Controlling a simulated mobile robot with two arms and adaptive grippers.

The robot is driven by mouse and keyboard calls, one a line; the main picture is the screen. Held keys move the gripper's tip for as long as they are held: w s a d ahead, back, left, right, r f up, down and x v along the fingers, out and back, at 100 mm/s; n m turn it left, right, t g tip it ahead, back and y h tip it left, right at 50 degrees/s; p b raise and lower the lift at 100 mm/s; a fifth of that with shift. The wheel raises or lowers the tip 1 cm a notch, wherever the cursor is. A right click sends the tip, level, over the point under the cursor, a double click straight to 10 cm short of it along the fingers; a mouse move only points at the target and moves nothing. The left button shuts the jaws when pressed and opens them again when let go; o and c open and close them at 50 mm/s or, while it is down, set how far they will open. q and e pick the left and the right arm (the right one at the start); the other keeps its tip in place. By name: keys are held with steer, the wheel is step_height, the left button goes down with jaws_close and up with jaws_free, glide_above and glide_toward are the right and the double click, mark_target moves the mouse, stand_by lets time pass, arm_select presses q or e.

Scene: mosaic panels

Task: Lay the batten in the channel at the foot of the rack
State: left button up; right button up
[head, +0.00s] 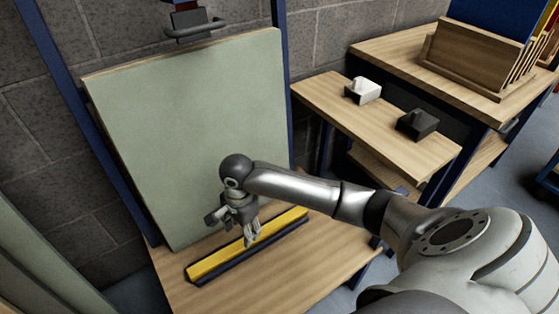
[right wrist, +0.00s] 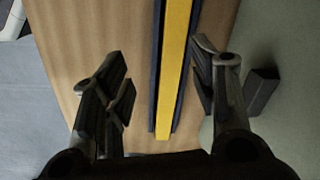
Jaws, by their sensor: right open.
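The batten (head: 214,262) is a long yellow bar. It lies along the dark channel (head: 275,240) on the wooden shelf at the foot of the rack, with dark edges showing on both sides of it in the right wrist view. My right gripper (head: 251,240) is open and points down over the batten, near its middle. In the right wrist view the yellow batten (right wrist: 174,65) runs between the open fingers (right wrist: 163,78), nearer the right one, and no finger is seen closed on it. My left gripper is not in view.
A large pale green panel (head: 190,130) leans against the wall behind the channel, between blue posts (head: 280,70). A side bench (head: 380,125) holds a white block (head: 362,91) and a black block (head: 417,123). A wooden slotted holder (head: 470,60) stands farther right. Bare shelf lies before the channel.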

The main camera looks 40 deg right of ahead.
steer(key=s+a+f+n+t+y, duration=0.2)
steer(key=s+a+n, duration=0.6)
steer(key=s+n, duration=0.2)
steer(key=s+d+r+n+t+h, duration=0.1)
steer(key=s+d+r+n+h, duration=0.1)
steer(key=s+d+n, duration=0.5)
steer(key=s, duration=0.4)
steer(key=shift+d+r, duration=0.2)
steer(key=shift+d, duration=0.15)
